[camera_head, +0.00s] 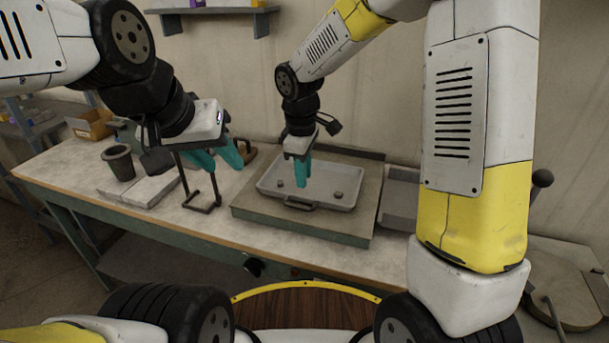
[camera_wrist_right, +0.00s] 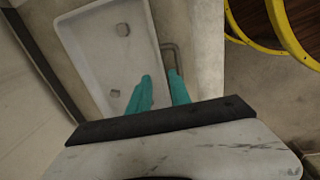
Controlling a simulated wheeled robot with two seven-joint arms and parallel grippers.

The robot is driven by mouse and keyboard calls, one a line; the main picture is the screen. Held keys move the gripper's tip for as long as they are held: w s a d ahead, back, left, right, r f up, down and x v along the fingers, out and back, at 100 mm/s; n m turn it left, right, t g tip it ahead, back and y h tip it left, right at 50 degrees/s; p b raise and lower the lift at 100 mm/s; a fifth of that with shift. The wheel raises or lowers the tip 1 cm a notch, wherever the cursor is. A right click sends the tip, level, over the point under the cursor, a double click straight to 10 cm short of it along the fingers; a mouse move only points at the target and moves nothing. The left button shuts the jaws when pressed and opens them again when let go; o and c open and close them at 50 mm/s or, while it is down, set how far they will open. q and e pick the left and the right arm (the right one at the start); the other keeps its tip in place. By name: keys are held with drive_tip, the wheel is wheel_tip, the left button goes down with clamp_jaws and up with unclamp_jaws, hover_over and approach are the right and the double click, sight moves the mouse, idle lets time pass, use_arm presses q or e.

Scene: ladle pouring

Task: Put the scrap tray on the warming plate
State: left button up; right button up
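The scrap tray (camera_head: 335,201) is a shallow pale tray with a few small grey lumps inside and a dark handle (camera_head: 300,203) on its front side. It appears to rest flat on the warming plate (camera_head: 300,228), a wide beige slab on the bench. My right gripper (camera_head: 302,182) points down over the tray, behind the handle. In the right wrist view its teal fingers (camera_wrist_right: 160,92) are apart, with the tray (camera_wrist_right: 88,45) and handle (camera_wrist_right: 172,58) beyond them and nothing seen held. My left gripper (camera_head: 225,157) hangs left of the plate, fingers apart and empty.
A dark crucible (camera_head: 119,162) and pale blocks (camera_head: 140,186) stand on the bench's left. A dark wire stand (camera_head: 202,190) is below my left gripper. A grey metal piece (camera_head: 398,199) lies right of the plate. The bench front is mostly clear.

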drive_tip(key=s+d+r+m+t+y, duration=0.1)
drive_tip(key=s+d+r+m, duration=0.3)
drive_tip(key=r, duration=0.3)
drive_tip(key=s+d+r+m+t, duration=0.1)
drive_tip(key=s+d+r+m, duration=0.25)
drive_tip(key=d+r, duration=0.25)
drive_tip(key=s+d+r+m+t, duration=0.1)
drive_tip(key=s+d+m, duration=0.1)
drive_tip(key=s, duration=0.3)
drive_tip(key=s+d+r+m+t+y, duration=0.1)
drive_tip(key=s+d+m+t, duration=0.1)
drive_tip(key=s+m, duration=0.2)
drive_tip(key=shift+s+d+r+y, duration=0.3)
drive_tip(key=shift+s+d, duration=0.05)
drive_tip(key=shift+s, duration=0.5)
